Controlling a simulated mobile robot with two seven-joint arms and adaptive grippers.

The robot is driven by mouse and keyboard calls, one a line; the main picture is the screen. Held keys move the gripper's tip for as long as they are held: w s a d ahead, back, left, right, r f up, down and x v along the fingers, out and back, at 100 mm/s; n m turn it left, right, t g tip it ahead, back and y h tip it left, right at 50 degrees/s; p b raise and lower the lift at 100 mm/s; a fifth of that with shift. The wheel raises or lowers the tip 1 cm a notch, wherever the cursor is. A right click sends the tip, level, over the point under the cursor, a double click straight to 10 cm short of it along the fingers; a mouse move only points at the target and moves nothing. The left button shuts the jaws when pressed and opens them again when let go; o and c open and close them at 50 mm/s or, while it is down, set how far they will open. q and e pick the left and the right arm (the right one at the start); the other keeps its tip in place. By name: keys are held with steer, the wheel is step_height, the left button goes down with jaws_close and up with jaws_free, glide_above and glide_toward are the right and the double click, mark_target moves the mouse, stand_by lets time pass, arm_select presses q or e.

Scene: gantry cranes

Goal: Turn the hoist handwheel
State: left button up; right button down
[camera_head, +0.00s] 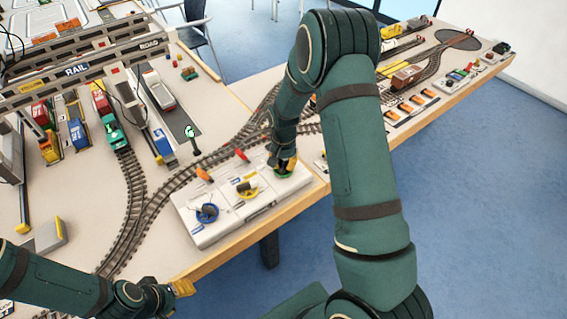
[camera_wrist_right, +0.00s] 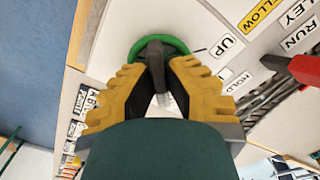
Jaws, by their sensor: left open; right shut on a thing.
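The green handwheel (camera_wrist_right: 177,44) lies on the white control panel (camera_head: 215,236), at the panel's right end in the head view. Labels reading UP and HOLD sit beside it in the right wrist view. My right gripper (camera_wrist_right: 157,72) is shut on the wheel's dark upright grip (camera_wrist_right: 154,50), with its yellow fingers on either side. The fingers and wrist hide much of the wheel; in the head view my right gripper (camera_head: 285,163) covers most of it. My left gripper (camera_head: 184,288) is open and empty at the lower left, near the table's front edge, apart from the panel.
A blue handwheel (camera_head: 207,212) and a yellow handwheel (camera_head: 247,189) stand left on the same panel. Behind them are an orange lever (camera_head: 203,174) and a red lever (camera_head: 242,155). Model tracks (camera_head: 135,215) run behind the panel. A gantry (camera_head: 85,68) spans toy trucks at the upper left.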

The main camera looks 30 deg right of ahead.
mark_target(283, 162)
steer(key=shift+f, duration=0.1)
steer(key=c, duration=1)
jaws_free()
step_height(283, 162, up, 12)
steer(key=shift+r, duration=0.1)
